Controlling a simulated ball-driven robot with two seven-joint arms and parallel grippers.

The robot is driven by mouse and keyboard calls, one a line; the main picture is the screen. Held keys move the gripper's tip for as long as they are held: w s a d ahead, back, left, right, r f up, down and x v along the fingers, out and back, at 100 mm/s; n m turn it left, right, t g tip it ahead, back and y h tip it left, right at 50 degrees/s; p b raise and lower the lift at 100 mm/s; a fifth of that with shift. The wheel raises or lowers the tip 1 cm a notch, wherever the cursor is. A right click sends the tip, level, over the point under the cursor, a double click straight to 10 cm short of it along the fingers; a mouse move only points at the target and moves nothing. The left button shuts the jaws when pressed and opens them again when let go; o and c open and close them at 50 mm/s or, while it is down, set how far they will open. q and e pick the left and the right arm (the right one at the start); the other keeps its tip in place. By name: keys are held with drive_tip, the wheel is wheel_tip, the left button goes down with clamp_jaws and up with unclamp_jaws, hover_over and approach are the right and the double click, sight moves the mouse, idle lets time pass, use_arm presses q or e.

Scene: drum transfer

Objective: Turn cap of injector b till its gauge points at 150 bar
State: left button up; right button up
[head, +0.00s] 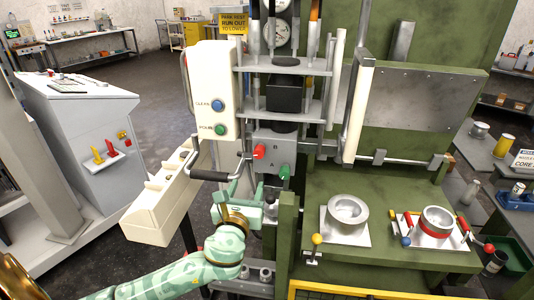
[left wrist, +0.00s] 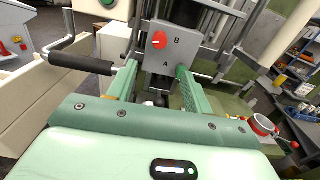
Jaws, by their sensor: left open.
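A gauge (head: 277,34) with a pale round face shows at the top of the head view, too small to read. A second gauge is partly cut off above it. I cannot tell which part is injector b or its cap. A grey box (head: 277,146) carries a red knob (head: 259,152); in the left wrist view the red knob (left wrist: 159,40) sits beside the letters A and B. A green knob (head: 285,172) is lower right of it. My left gripper (head: 250,184) is open below the box, its fingers (left wrist: 157,82) apart with nothing clearly between them. My right gripper is out of view.
A black crank handle (head: 209,175) lies close left of my left gripper, also in the left wrist view (left wrist: 82,64). A cream box (head: 155,205) stands left. On the green bench (head: 380,258) are a metal ring (head: 348,208) and a red-banded ring (head: 436,222).

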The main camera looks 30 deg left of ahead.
sight(258, 155)
use_arm(q)
drive_tip(key=x, duration=1.6)
drive_tip(key=shift+w+f+b, duration=0.1)
drive_tip(key=shift+b, duration=0.3)
drive_tip(key=c, duration=1)
